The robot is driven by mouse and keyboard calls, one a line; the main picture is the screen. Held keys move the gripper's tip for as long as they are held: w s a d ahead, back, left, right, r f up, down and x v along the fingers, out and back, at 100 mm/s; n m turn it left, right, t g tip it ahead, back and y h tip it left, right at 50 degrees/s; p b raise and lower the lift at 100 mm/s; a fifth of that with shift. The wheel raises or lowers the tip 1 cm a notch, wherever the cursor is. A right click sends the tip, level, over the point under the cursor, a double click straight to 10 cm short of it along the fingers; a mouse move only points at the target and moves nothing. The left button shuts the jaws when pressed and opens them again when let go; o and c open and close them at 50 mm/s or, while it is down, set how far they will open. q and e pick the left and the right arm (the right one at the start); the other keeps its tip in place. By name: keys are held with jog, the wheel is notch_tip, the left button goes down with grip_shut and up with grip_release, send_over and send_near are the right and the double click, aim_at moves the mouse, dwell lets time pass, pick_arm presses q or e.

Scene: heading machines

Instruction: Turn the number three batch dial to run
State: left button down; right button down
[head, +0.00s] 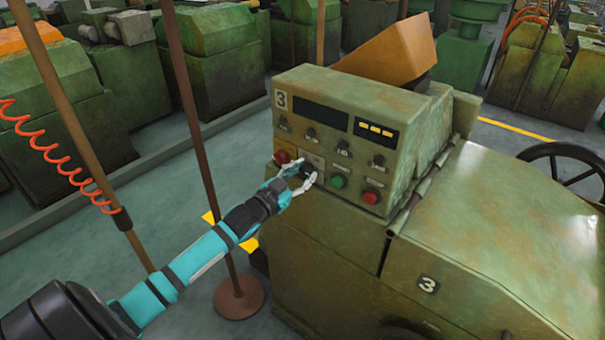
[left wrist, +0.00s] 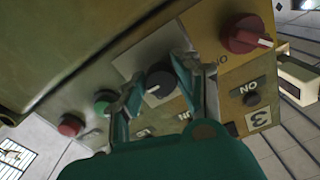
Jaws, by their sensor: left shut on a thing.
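The green control box (head: 350,150) marked 3 stands on a worn green machine. The batch dial (left wrist: 160,78) is a round black knob with a white pointer mark, on a light plate in the box's lower row, as the left wrist view shows. My left gripper (head: 308,176) reaches it from the left in the head view. In the left wrist view the two fingers of this gripper (left wrist: 160,70) stand on either side of the knob and are shut on it. The label words around the dial are not readable. My right gripper is in neither view.
A red knob (head: 281,157) sits left of the dial; a green button (head: 338,182) and a red button (head: 370,197) sit to its right. Small black knobs line the row above. A brown post (head: 195,120) stands close beside my left arm.

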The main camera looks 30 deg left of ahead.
pick_arm(q)
jog(key=shift+f, duration=0.2)
jog(key=c, duration=1)
grip_release()
jog(key=shift+o, duration=0.3)
jog(key=shift+r, duration=0.1)
jog(key=s+a, duration=0.1)
jog(key=s, duration=1.1)
